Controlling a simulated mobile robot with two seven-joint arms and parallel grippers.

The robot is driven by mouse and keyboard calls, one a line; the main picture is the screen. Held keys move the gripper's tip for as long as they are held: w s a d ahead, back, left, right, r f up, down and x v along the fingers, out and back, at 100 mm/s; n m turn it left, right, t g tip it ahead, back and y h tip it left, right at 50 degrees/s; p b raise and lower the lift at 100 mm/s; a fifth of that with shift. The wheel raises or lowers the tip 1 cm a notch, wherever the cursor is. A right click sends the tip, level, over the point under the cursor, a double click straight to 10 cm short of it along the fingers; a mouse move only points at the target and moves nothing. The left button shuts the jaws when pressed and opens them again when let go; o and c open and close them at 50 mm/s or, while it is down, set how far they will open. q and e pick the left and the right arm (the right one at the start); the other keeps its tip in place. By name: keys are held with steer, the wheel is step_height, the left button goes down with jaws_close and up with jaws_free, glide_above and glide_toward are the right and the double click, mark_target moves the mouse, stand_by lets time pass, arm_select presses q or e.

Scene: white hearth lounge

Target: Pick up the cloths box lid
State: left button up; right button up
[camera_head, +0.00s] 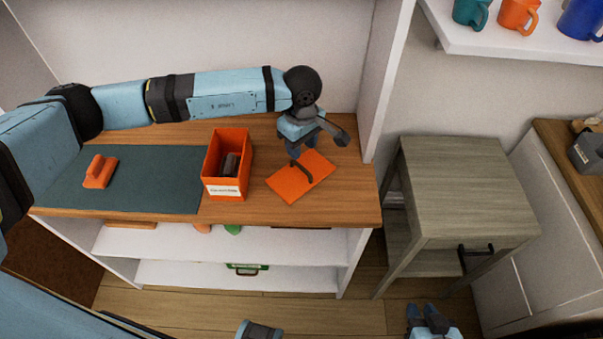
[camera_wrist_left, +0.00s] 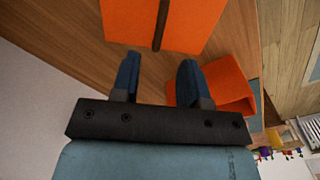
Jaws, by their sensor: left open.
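The cloths box lid (camera_head: 287,184) is a flat orange square with a dark bar handle across it, lying on the wooden shelf top. It also shows at the top of the left wrist view (camera_wrist_left: 193,22). My left gripper (camera_head: 317,147) is open and empty just behind the lid, its fingers apart and pointing at it. In the left wrist view the fingertips (camera_wrist_left: 158,68) stop short of the lid. The open orange box (camera_head: 227,190), with a white label and dark contents, stands left of the lid. My right gripper (camera_head: 422,312) shows at the bottom edge, away from the shelf, its fingers apart.
A grey-green mat (camera_head: 150,185) with an orange handled tool (camera_head: 100,172) covers the left of the shelf top (camera_head: 345,200). A white upright panel (camera_head: 385,80) bounds its right end. A grey side table (camera_head: 465,185) stands further right. Mugs (camera_head: 518,14) sit on a wall shelf.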

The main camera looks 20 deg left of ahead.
mark_target(301, 166)
arm_select(q)
step_height(301, 166, down, 9)
steer(key=shift+r+p, duration=0.1)
steer(key=shift+p, duration=0.25)
jaws_close()
